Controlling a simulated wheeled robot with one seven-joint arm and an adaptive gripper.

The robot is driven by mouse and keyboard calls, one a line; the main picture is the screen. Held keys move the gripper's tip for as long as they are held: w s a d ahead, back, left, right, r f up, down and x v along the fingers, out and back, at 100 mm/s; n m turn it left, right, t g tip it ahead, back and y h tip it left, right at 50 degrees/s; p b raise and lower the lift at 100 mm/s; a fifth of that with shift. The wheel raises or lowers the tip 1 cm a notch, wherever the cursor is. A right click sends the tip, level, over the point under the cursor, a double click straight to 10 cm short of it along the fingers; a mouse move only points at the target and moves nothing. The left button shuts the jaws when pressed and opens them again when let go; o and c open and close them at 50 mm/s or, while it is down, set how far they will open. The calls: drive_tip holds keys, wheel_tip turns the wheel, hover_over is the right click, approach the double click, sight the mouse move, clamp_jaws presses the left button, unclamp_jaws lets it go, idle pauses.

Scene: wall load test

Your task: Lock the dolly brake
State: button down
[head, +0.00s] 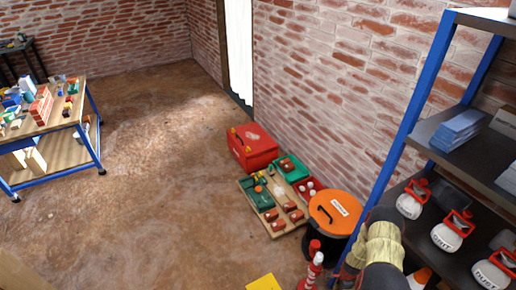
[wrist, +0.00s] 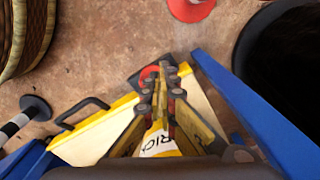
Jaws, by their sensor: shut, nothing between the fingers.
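My gripper (wrist: 163,75) is in the middle of the wrist view, pointing down toward the floor with its fingers together and nothing between them. A red piece (wrist: 149,73) on a dark base shows right beside the fingertips, partly hidden by them; I cannot tell whether it is the brake or whether they touch. A pale board with yellow edges (wrist: 92,138) and a black handle lies below and left of the fingers; it may be part of the dolly. A white and yellow lettered item (wrist: 160,142) shows behind the fingers. In the head view I cannot make out the gripper, dolly or brake.
A blue shelf post (wrist: 262,115) runs close on the right, with a dark round bin (wrist: 285,60) beyond. A striped post (wrist: 22,120) stands left. The head view shows an orange-lidded bin (head: 336,212), a red toolbox (head: 252,146) and open floor to the left.

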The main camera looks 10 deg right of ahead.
wheel_tip(320, 180, down, 7)
drive_tip(key=b, duration=0.2)
drive_tip(key=shift+s, duration=0.25)
drive_tip(key=shift+s+d+r, duration=0.1)
drive_tip(key=shift+s+d, duration=0.1)
drive_tip(key=shift+d, duration=0.2)
idle(1.2)
drive_tip(key=shift+s+a, duration=0.1)
drive_tip(key=shift+s, duration=0.55)
idle(0.4)
drive_tip(key=shift+a, duration=0.15)
wheel_tip(320, 180, up, 6)
drive_tip(key=p, duration=0.3)
drive_tip(key=shift+a+p, duration=0.25)
drive_tip(key=shift+p, duration=0.05)
idle(0.4)
